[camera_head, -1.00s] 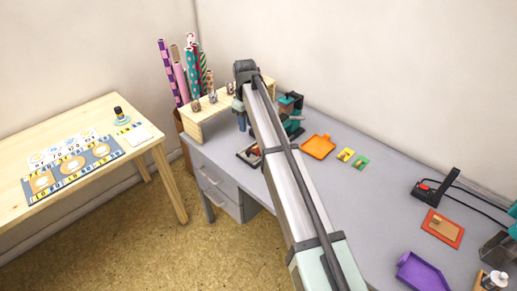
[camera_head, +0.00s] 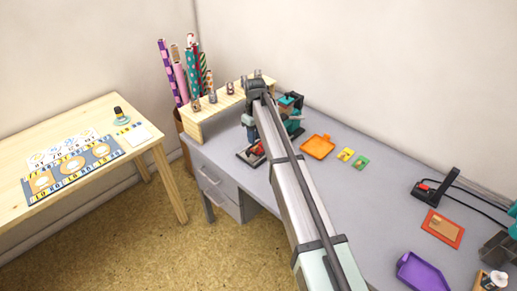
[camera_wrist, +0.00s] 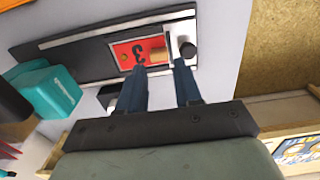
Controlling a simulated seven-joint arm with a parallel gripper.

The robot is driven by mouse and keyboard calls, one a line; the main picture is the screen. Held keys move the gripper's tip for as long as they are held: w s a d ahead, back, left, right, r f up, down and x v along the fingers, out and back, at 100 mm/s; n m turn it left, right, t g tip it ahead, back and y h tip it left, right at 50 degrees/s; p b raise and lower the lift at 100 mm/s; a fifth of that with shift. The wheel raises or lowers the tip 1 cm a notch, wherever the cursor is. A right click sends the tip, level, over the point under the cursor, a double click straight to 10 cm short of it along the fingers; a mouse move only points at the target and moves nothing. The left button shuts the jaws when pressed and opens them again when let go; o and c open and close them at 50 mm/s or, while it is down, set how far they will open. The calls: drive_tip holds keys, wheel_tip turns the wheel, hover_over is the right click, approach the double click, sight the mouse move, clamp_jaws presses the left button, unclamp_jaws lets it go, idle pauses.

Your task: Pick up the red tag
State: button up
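The red tag (camera_wrist: 124,57) shows in the wrist view, with a dark "3" on it and a tan piece (camera_wrist: 158,56) at its right end. It lies in a dark flat holder (camera_wrist: 85,40) with light edges. In the head view the red tag (camera_head: 258,149) is a small red patch at the desk's far left. My gripper (camera_wrist: 160,67) is open, its two blue fingers apart, with their tips over or beside the tan piece. I cannot tell whether they touch it. In the head view my gripper (camera_head: 249,133) is just above the holder, partly hidden by my arm.
A teal device (camera_head: 291,112) stands close to the right of my gripper. A wooden rack (camera_head: 205,120) with several stamps is behind it. An orange tray (camera_head: 318,146) and a red-orange pad (camera_head: 442,228) lie further right. The desk's front edge is near the holder.

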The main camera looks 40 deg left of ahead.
sight(256, 146)
drive_tip(key=shift+w+a+f, duration=0.1)
drive_tip(key=shift+a+f, duration=0.05)
drive_tip(key=shift+f, duration=2.4)
drive_tip(key=c, duration=0.5)
